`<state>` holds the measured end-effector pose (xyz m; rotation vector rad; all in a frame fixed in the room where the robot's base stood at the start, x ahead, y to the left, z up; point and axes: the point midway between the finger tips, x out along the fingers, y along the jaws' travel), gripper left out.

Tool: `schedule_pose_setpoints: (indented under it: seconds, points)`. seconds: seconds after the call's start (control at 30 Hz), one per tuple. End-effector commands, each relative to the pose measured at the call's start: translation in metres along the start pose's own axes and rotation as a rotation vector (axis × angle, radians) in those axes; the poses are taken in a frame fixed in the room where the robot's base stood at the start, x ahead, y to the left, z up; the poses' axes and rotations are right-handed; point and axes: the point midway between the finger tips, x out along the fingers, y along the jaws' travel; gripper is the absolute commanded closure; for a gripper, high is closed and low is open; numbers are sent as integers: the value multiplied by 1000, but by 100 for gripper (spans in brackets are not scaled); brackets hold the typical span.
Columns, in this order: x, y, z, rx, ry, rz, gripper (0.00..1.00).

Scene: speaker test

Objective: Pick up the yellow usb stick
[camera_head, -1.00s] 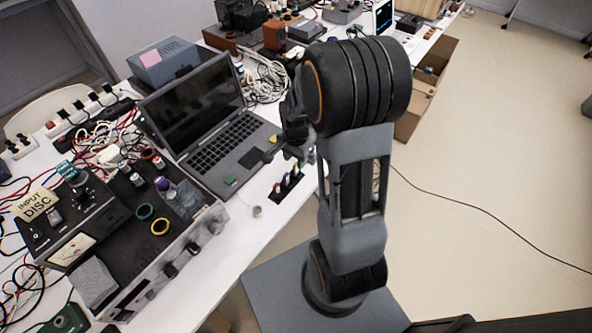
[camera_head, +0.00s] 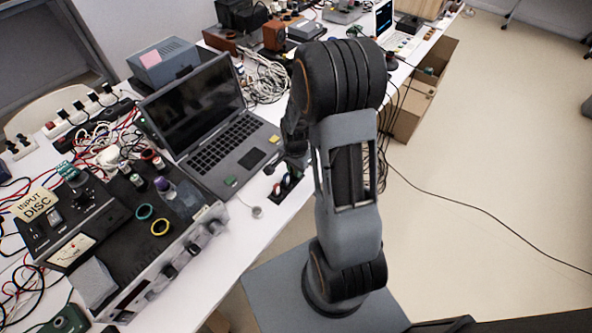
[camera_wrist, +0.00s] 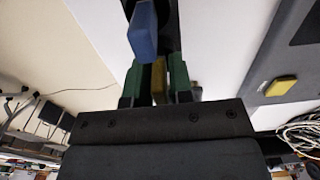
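The yellow usb stick (camera_wrist: 159,80) shows in the wrist view between the two green-padded fingers of my gripper (camera_wrist: 155,82). The fingers stand apart on either side of it, so the gripper looks open. A blue stick (camera_wrist: 143,30) stands just beyond, in line with the gap. In the head view my gripper hangs low over the dark stick holder (camera_head: 281,193) at the table edge, beside the laptop. My arm and gripper hide most of the holder there, and I cannot make out the yellow stick in that view.
The open laptop (camera_head: 214,155) lies left of the holder, with a yellow square (camera_head: 273,139) on its front corner. Audio equipment (camera_head: 170,262) with yellow and green rings fills the near left. Cables (camera_head: 265,80) lie behind. The floor at right is mostly clear.

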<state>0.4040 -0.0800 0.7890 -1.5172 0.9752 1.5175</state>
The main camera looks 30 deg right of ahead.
Motion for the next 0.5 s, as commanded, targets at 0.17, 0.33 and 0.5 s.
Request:
schedule_pose_setpoints:
  seconds: [0.17, 0.33, 0.5]
  points:
    - [0, 0, 0, 0, 0, 0, 97]
    - [0, 0, 0, 0, 0, 0, 100]
    - [0, 0, 0, 0, 0, 0, 100]
